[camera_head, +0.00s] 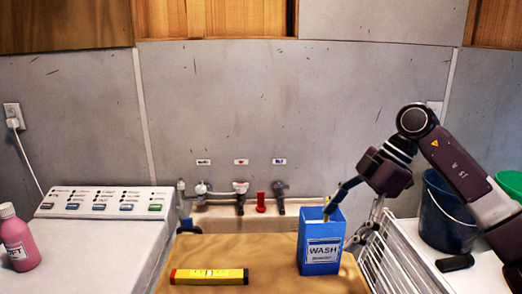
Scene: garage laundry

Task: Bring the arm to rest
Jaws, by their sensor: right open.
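My right arm comes in from the right, and its right gripper (339,228) points down at the blue box. The gripper is open. One finger reaches over the top of the box at its right side, and the other hangs just outside its right wall. I cannot tell whether either finger touches it. The blue box (320,266), labelled "WASH", stands upright and open-topped on the tan surface (270,278). My left gripper is not in view.
A yellow and red level-like bar (209,276) lies left of the box. A pink bottle (17,240) stands on the white machine (95,245) at left. Taps (240,196) and a sink lie behind. A white rack (385,262) and dark bucket (447,215) are at right.

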